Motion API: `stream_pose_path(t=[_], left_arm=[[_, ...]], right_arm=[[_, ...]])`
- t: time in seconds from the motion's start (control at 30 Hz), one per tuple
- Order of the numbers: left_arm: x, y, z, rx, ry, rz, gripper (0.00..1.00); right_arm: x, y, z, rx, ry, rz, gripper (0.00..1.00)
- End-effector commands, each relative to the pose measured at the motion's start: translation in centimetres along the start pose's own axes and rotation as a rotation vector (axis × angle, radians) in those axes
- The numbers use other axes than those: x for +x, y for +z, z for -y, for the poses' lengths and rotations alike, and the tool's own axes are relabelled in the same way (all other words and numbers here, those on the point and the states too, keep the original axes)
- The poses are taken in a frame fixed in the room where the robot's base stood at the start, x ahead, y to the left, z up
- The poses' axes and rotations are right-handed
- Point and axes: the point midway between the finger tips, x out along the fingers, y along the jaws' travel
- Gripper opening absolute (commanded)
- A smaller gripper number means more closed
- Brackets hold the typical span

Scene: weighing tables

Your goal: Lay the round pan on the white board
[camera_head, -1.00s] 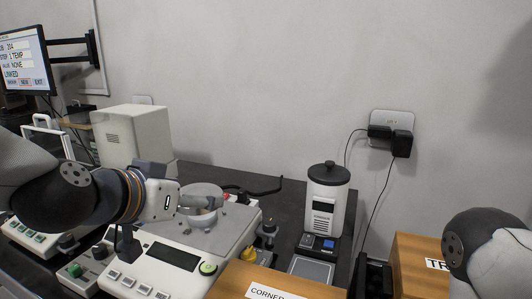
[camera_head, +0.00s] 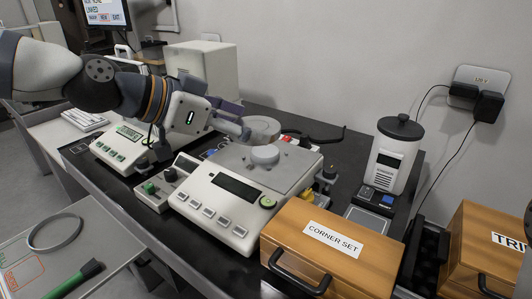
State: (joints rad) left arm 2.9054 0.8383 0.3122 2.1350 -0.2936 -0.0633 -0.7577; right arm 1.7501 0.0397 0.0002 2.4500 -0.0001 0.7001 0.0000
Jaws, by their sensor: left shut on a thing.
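The round pan (camera_head: 264,126) is a flat grey disc, held in my left gripper (camera_head: 243,130). The gripper is shut on the pan's left edge, and its fingers partly hide it. The pan is above and behind the scale (camera_head: 232,207), whose round hub (camera_head: 265,155) is bare. A pale, whitish board-like surface (camera_head: 122,240) lies at the lower left, apart from the pan. I cannot tell for sure that it is the white board. My right gripper is not in view.
A second scale (camera_head: 119,145) stands left. A wooden box (camera_head: 322,250) stands front right, near a white canister (camera_head: 395,155). A beige box (camera_head: 206,66) stands behind.

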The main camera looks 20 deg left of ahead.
Motion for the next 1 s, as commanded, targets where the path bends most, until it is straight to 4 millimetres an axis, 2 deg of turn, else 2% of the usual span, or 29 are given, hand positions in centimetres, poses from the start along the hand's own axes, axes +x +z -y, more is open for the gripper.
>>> stream_pose_path(t=[0.27,0.37,0.5,0.7,0.8,1.0], left_arm=[[-0.1,0.0,0.0,0.004,0.004,-0.001,0.42],[0.7,0.2,0.8,0.001,0.003,0.001,0.42],[3.5,0.6,3.5,-0.003,0.003,0.002,0.42],[8.6,2.5,7.6,-0.012,0.009,0.016,0.42],[10.4,3.8,8.8,-0.01,0.009,0.014,0.42],[12.0,4.2,10.1,-0.001,0.005,0.003,0.42]], right_arm=[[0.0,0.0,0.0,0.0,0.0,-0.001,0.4],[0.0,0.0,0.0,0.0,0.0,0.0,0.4],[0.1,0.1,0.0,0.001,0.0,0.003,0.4],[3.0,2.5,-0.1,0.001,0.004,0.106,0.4],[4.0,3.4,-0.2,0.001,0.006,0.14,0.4],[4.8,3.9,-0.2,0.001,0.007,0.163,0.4]])
